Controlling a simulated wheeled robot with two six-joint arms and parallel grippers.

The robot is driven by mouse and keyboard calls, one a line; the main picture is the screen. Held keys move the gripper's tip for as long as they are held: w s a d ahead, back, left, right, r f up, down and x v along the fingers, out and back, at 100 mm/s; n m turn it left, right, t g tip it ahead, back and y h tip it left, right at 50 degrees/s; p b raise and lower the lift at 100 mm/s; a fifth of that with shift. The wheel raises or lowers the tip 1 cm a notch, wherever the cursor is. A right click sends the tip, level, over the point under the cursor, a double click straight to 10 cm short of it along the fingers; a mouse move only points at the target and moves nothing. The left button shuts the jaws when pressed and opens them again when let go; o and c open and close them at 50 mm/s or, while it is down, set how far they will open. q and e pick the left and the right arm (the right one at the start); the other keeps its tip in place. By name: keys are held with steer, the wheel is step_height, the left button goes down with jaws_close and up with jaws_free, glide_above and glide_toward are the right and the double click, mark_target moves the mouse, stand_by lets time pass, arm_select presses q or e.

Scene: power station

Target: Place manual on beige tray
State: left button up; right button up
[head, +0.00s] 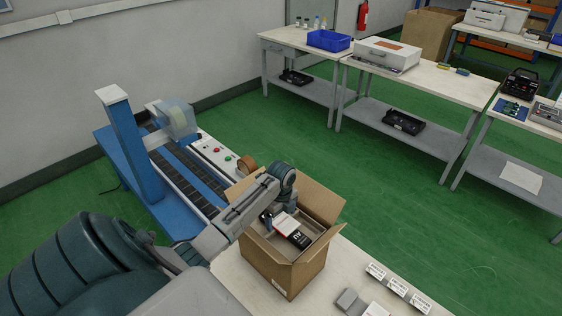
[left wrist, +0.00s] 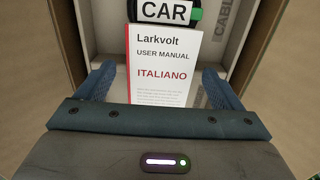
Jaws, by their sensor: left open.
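The manual (left wrist: 165,62) is a white booklet with a red spine strip, marked "Larkvolt USER MANUAL ITALIANO". It also shows in the head view (head: 285,223), inside the cardboard box (head: 284,270). The beige tray (head: 313,232) sits in the box. The manual lies over the tray area; whether it touches the tray floor is hidden. My left gripper (left wrist: 160,88) reaches down into the box, open, with a blue finger on each side of the manual's lower part. In the head view, the left gripper (head: 271,219) is partly hidden by its wrist. My right gripper is not in view.
A black item with a "CAR" label (left wrist: 165,11) lies beside the manual in the box. Raised box flaps surround my left wrist. A blue conveyor machine (head: 125,150) stands left of the box. Small label cards (head: 398,287) lie on the table to the right.

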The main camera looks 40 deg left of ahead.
mark_target(281, 221)
arm_select(q)
step_height(281, 221, up, 12)
steer(key=b, duration=0.2)
steer(key=shift+r+b, duration=0.15)
steer(key=shift+b, duration=0.25)
stand_by(0.4)
